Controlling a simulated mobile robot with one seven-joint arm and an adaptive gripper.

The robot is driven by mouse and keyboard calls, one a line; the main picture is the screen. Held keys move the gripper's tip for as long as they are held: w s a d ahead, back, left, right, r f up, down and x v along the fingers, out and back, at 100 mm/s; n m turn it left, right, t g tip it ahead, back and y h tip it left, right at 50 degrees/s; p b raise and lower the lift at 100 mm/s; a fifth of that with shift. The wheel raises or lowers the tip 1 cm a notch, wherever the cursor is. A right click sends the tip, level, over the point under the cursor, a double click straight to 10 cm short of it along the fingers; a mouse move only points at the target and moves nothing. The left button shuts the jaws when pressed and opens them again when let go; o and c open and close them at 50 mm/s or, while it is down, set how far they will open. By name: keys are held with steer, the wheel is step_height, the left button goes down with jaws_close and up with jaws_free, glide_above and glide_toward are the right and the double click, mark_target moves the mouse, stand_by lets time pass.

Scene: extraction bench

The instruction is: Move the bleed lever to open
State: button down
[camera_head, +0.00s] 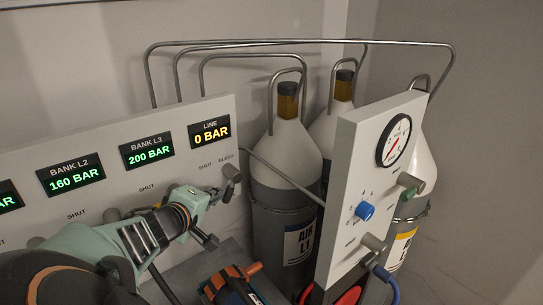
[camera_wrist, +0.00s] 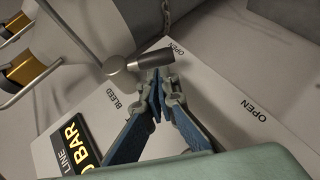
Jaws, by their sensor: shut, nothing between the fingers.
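The bleed lever (camera_head: 231,174) is a grey metal handle at the right end of the white panel (camera_head: 186,112), beside the "BLEED" label. In the wrist view the bleed lever (camera_wrist: 150,63) runs from its round hub out to the right, with a thick dark grip end. My gripper (camera_head: 217,190) is shut and empty, close to the lever. In the wrist view my gripper (camera_wrist: 160,76) has its blue-grey fingertips together right at the grip end; I cannot tell whether they touch it. An "OPEN" label (camera_wrist: 274,46) lies to the right of the lever's end.
The line display (camera_head: 210,132) reads 0 BAR; the L3 display (camera_head: 147,152) reads 200 BAR. Cylinders (camera_head: 288,155) and bent pipes (camera_head: 300,42) stand behind. A gauge panel (camera_head: 365,160) with knobs rises at right. Orange-and-black tools (camera_head: 233,286) lie below my gripper.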

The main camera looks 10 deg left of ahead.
steer(key=shift+f+b, duration=0.2)
steer(key=shift+b, duration=0.25)
steer(key=shift+f+b, duration=0.1)
steer(key=shift+b, duration=0.5)
steer(key=shift+w+t+b, duration=0.1)
steer(key=shift+t+b, duration=0.2)
steer(key=shift+b, duration=0.15)
